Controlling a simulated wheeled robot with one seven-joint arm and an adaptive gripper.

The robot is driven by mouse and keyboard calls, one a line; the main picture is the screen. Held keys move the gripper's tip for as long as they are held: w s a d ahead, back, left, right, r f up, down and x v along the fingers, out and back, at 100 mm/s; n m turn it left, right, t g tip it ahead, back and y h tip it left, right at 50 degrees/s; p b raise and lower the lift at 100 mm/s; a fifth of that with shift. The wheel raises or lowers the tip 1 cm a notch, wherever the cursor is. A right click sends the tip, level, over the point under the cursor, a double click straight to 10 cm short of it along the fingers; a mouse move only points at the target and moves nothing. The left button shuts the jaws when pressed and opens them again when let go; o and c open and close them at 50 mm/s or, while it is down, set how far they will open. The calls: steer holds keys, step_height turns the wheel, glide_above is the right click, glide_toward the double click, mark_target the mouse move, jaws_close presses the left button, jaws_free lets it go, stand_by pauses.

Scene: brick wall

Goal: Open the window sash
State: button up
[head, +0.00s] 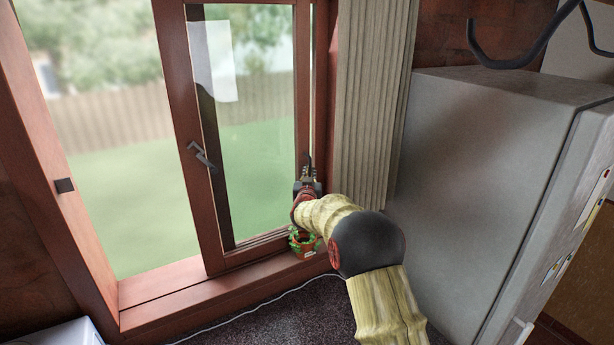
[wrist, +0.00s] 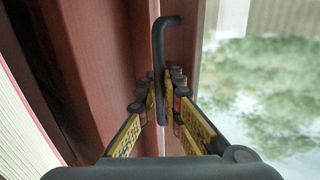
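The window sash (head: 184,110) is a red-brown framed glass panel in the right half of the window. A dark lever handle (head: 202,156) is on its left upright. A second dark handle (head: 308,160) stands at its right edge. In the wrist view, a dark bent bar handle (wrist: 159,60) rises in front of red-brown wood. My gripper (head: 307,182) is at the right-edge handle. In the wrist view, my gripper (wrist: 160,98) has its yellow-padded fingers on both sides of the bar, close against it. The exact contact is partly hidden.
A small potted plant (head: 304,242) stands on the sill just below my gripper. A pleated curtain (head: 368,90) hangs right of the window, and a grey fridge (head: 475,170) stands further right. A dark catch (head: 65,185) is on the left jamb. A white cable runs below the sill.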

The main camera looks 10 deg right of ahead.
steer(key=o, duration=0.4)
steer(key=shift+a, duration=0.1)
steer(key=shift+s, duration=0.1)
steer(key=v, duration=1.2)
steer(key=shift+c, duration=0.2)
